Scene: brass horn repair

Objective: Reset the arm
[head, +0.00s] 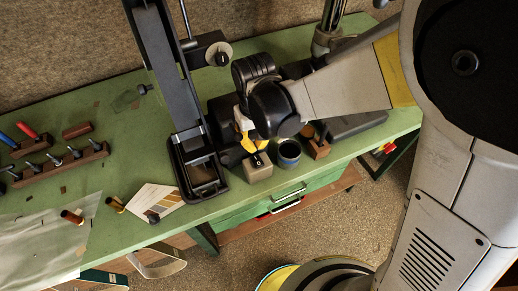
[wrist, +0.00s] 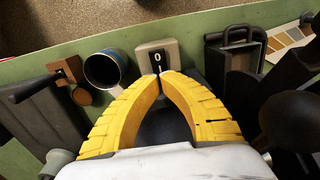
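My gripper (wrist: 160,77) has two yellow ribbed fingers, and their tips meet with nothing visible between them. In the head view, my gripper (head: 252,146) points down over the bench's front edge, just above a small beige switch box. The switch box (wrist: 146,50) has a black rocker marked 0, and the fingertips overlap its lower edge in the wrist view. I cannot tell whether they touch it. The box also shows in the head view (head: 258,174). My arm reaches in from the right.
A blue-rimmed cup (head: 289,154) stands right of the box, with a wooden block (head: 319,148) beyond. A black stand (head: 202,184) is close on the left. A tool rack (head: 60,166), cork-like cylinders (head: 72,217) and colour card (head: 152,201) lie farther left on the green bench (head: 120,175).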

